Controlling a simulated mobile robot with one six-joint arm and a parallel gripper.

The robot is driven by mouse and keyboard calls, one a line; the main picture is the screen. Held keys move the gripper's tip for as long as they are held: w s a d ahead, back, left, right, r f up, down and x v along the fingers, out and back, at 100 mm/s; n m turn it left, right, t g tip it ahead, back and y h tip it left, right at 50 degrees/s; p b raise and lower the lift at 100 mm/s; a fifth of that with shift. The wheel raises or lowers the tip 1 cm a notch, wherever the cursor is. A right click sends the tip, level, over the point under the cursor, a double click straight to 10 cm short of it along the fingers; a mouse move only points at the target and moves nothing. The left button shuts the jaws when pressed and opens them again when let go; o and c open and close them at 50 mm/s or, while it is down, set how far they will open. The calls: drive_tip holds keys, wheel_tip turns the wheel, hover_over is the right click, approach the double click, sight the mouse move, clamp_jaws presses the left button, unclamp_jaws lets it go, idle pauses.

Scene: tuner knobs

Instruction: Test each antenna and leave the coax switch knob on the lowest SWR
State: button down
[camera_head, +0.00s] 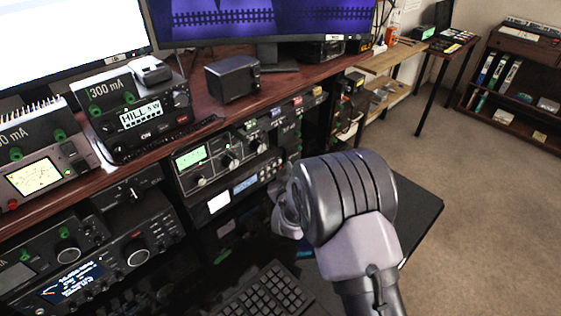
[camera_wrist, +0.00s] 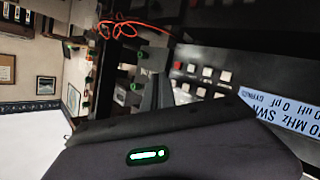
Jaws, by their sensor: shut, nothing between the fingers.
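A black box with a dark pointer knob (camera_head: 131,191) sits on the shelf under the desk top, left of centre in the head view. I cannot tell for sure that it is the coax switch. A tuner unit (camera_head: 247,186) with a blue-white display is right of it. In the wrist view a bluish display (camera_wrist: 285,112) shows MHz, SWR, pF and µH text upside down; its numbers are partly cut off. My gripper (camera_head: 284,205) is shut and empty in front of the tuner, apart from the knob. Its dark fingers (camera_wrist: 160,92) also show in the wrist view.
A unit with a green meter and knobs (camera_head: 228,158) sits above the tuner. A transceiver (camera_head: 92,270) is at lower left and a keyboard (camera_head: 263,295) is below my gripper. Monitors and a radio (camera_head: 136,110) stand on the desk. Carpet floor is clear at right.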

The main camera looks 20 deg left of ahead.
drive_tip(key=shift+w+a, duration=0.2)
drive_tip(key=shift+a, duration=0.2)
drive_tip(key=shift+w+a, duration=0.1)
drive_tip(key=shift+a, duration=0.2)
idle(0.7)
idle(0.4)
drive_tip(key=shift+s+d, duration=0.3)
drive_tip(key=shift+d, duration=0.4)
drive_tip(key=shift+s+d, duration=0.3)
drive_tip(key=shift+d, duration=0.45)
drive_tip(key=shift+s+d, duration=0.35)
drive_tip(key=shift+d, duration=0.45)
drive_tip(key=shift+s+d, duration=0.3)
drive_tip(key=shift+d, duration=0.45)
